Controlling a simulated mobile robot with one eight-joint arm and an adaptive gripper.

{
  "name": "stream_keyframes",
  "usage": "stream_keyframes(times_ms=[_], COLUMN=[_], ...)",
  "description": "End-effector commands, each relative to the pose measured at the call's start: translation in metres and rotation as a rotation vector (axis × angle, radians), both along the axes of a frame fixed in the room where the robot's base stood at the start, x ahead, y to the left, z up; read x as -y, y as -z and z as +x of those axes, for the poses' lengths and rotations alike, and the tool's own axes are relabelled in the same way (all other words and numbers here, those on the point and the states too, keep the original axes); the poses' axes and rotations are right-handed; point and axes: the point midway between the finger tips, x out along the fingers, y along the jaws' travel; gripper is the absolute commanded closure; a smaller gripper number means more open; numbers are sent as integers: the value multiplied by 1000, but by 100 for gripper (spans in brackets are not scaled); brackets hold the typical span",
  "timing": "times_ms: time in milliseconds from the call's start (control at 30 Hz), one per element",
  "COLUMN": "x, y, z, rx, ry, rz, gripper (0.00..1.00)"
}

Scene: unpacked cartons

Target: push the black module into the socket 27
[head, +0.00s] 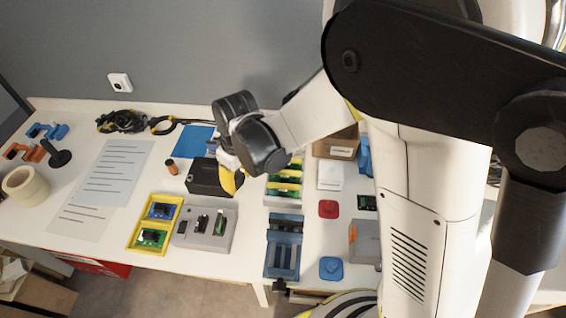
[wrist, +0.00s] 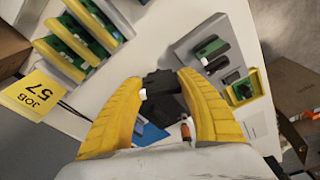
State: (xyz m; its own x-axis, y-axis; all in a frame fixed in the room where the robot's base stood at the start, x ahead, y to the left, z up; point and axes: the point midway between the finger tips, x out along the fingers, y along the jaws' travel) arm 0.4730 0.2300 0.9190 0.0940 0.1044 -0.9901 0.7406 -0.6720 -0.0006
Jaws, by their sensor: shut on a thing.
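My gripper (wrist: 163,86) has yellow fingers, shut on a small black module (wrist: 160,80) seen between the fingertips in the wrist view. In the head view my gripper (head: 232,182) is over the table beside a dark box (head: 205,180); the module cannot be made out there. A grey socket block (head: 209,240) stands in front of that box, with dark and green parts in it. The block also shows in the wrist view (wrist: 190,48), apart from the module. No number 27 is readable, so I cannot tell which socket is 27.
A yellow tray (head: 134,243) with blue and green boards is left of the block. A rack of green boards (wrist: 62,62) carries a yellow card reading JOB 57 (wrist: 35,95). A blue-grey fixture (head: 283,260), an orange-brown cylinder (head: 172,167) and paper sheets (head: 115,170) lie around.

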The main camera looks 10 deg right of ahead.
Motion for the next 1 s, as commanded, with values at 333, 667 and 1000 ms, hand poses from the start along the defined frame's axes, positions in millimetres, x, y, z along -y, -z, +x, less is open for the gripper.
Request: stream_keyframes(times_ms=[333,667,1000], x=[-107,-118,-118], y=[9,18,50], z=[-52,-60,-60], rx=[1,2,1], ry=[-406,-457,-455], rz=[2,3,3], gripper=[77,77,77])
